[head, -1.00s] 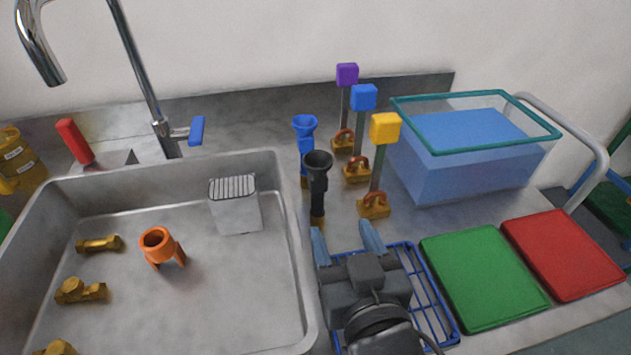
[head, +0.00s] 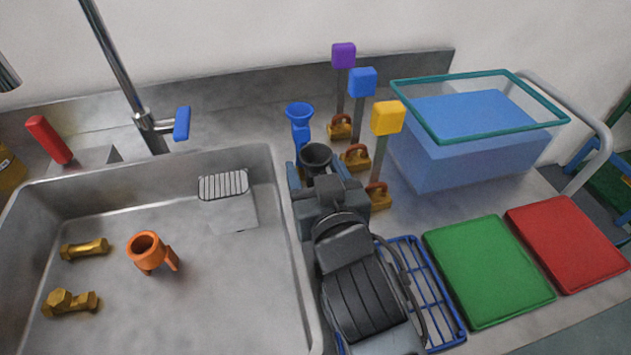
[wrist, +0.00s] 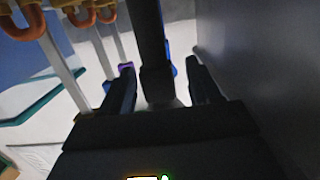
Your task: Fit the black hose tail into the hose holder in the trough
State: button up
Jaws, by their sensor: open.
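The black hose tail (head: 316,155) stands upright on the counter just right of the trough, its flared mouth on top. My gripper (head: 318,180) is open around it and hides its lower part in the head view. In the wrist view the dark hose tail (wrist: 153,45) lies between the two open fingers of my gripper (wrist: 162,85), with a gap to each side. An orange ring-shaped holder on legs (head: 148,252), which looks like the hose holder, stands on the floor of the trough (head: 200,310).
A similar blue funnel piece (head: 300,113) stands close behind. Posts with purple (head: 343,55), blue (head: 361,82) and yellow (head: 387,118) blocks stand to the right. Brass fittings (head: 72,302) and a grey slotted box (head: 228,200) are in the trough. A blue tank (head: 465,165) stands right.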

jog(key=shift+x, duration=0.85)
jog(key=c, duration=1.1)
